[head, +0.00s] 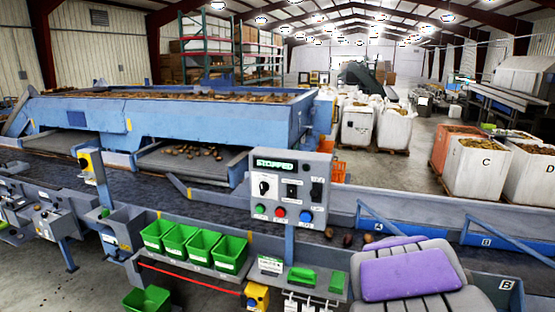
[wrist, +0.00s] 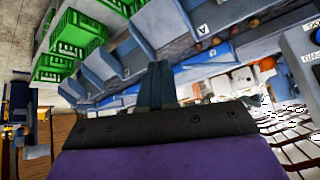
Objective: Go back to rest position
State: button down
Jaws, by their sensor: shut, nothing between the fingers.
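My gripper (wrist: 157,72) shows in the wrist view as dark fingers rising from a black plate with a purple part below it. The fingers are shut and empty, in front of the grader and its green bins. The wrist picture is strongly tilted. In the head view, a purple and grey part of my own body fills the lower right, and the fingers cannot be made out there. The control box (head: 290,189) stands at the centre with a lit STOPPED display, a knob, switches and coloured buttons. Part of a panel (wrist: 310,45) shows at the right in the wrist view.
Green bins (head: 203,247) hang along the conveyor's front edge. The conveyor belt (head: 240,205) carries a few potatoes near the right. Blue chutes marked A and B (head: 487,241) lie beyond my arm. White potato sacks (head: 475,172) stand behind. Floor shows at lower left.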

jog(key=s+a+f+n+g+y+b, duration=0.1)
jog(key=s+a, duration=0.4)
jog(key=s, duration=0.6)
jog(key=s+a+f+n+g+y+b, duration=0.1)
jog(key=s+a+n+g, duration=0.3)
jog(key=s, duration=0.8)
jog(key=s+a+f+n+g+y+b, duration=0.1)
jog(key=s+a+n, duration=0.3)
jog(key=s, duration=0.8)
jog(key=shift+s+a+f+g+y, duration=0.15)
jog(key=shift+a+f+g+y, duration=0.35)
jog(key=shift+a+g+y, duration=0.45)
